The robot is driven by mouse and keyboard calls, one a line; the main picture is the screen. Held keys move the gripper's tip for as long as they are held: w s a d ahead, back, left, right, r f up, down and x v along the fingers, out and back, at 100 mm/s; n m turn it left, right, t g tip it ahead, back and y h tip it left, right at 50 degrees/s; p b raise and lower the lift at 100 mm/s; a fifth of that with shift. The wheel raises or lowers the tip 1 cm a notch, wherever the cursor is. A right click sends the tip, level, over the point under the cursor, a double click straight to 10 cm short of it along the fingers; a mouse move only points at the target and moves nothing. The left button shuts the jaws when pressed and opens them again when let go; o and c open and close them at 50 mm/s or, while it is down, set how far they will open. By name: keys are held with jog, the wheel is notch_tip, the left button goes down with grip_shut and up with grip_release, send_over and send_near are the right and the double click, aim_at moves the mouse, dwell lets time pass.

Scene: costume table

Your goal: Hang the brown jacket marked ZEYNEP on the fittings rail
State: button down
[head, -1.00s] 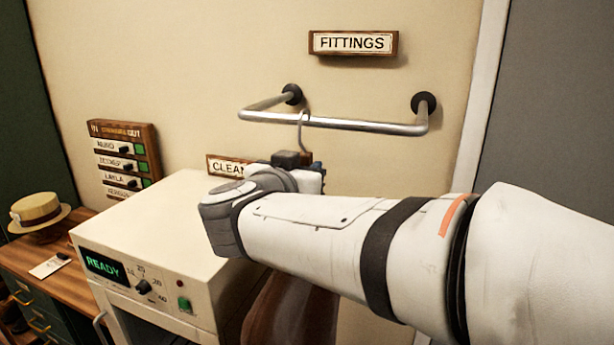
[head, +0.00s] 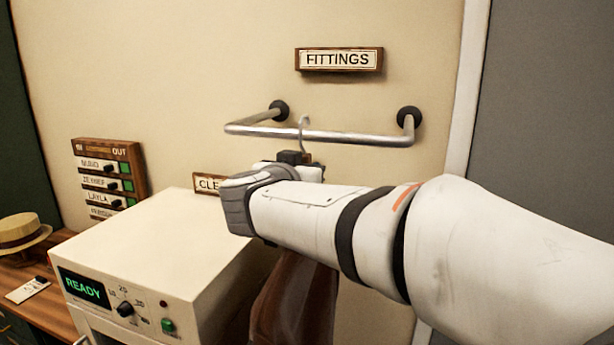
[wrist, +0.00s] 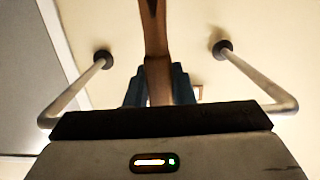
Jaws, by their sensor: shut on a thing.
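My gripper is shut on the hanger, just below the rail's front bar. The metal fittings rail (head: 350,138) sticks out from the wall under the FITTINGS sign (head: 339,60). The hook's top shows above the bar; I cannot tell whether it is over it. In the wrist view, a brown strip (wrist: 157,75) lies between the blue-green fingers (wrist: 158,90).
A white machine (head: 150,240) reading READY stands at left, close to my gripper. A partly hidden sign (head: 208,184) is behind it. A name board (head: 108,178) is on the wall. The wall around the rail is clear.

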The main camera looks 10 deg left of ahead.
jog(key=shift+w+d+b, duration=0.2)
jog(key=shift+w+b, duration=0.1)
jog(key=shift+w, duration=0.6)
jog(key=shift+f, duration=0.7)
jog(key=shift+s, duration=0.1)
